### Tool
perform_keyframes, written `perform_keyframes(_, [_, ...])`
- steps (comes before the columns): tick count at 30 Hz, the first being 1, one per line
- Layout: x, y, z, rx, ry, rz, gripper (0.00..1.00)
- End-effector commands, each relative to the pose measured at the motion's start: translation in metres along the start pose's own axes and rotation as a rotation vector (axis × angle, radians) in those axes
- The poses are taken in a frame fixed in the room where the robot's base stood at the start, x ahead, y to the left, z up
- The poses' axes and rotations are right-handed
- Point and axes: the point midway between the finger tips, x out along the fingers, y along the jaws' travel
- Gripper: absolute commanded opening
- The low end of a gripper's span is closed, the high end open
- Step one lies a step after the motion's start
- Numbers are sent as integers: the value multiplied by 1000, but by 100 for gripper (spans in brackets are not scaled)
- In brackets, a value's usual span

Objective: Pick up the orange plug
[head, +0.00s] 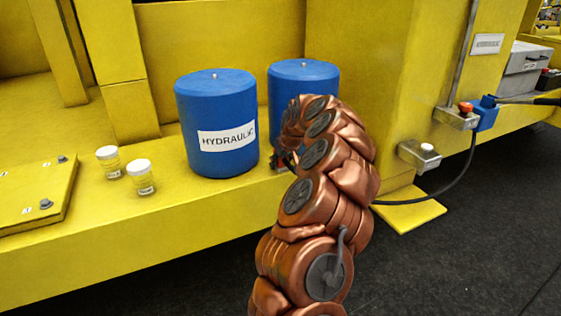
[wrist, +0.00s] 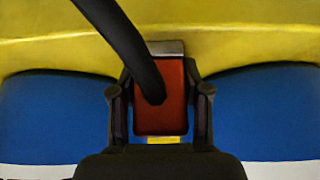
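The orange plug (wrist: 172,107) shows in the wrist view as a red-orange block with a thick black cable (wrist: 118,35) running from it to the upper left. My gripper (wrist: 160,98) has one dark finger along each side of the plug, close against it, and looks shut on it. A grey metal piece (wrist: 166,47) shows just beyond the plug; I cannot tell whether the two are joined. In the head view, my gripper (head: 284,160) is low between the two blue tanks, mostly behind my copper arm. The plug is not clearly visible there.
Two blue tanks, the left (head: 216,110) labelled HYDRAULIC and the right (head: 304,78), stand on the yellow ledge (head: 190,225). Two small jars (head: 140,178) stand left of them. At right, a blue connector (head: 486,113) and a metal socket (head: 424,155) are on the yellow wall.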

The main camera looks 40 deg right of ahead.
Motion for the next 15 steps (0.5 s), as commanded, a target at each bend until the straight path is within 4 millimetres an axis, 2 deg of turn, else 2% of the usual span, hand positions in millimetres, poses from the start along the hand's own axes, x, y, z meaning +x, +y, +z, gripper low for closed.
perform_keyframes(2, [0,0,0,0,0,0,35])
perform_keyframes(12, [0,0,0,0,0,0,0])
perform_keyframes(15, [0,0,0,0,0,0,0])
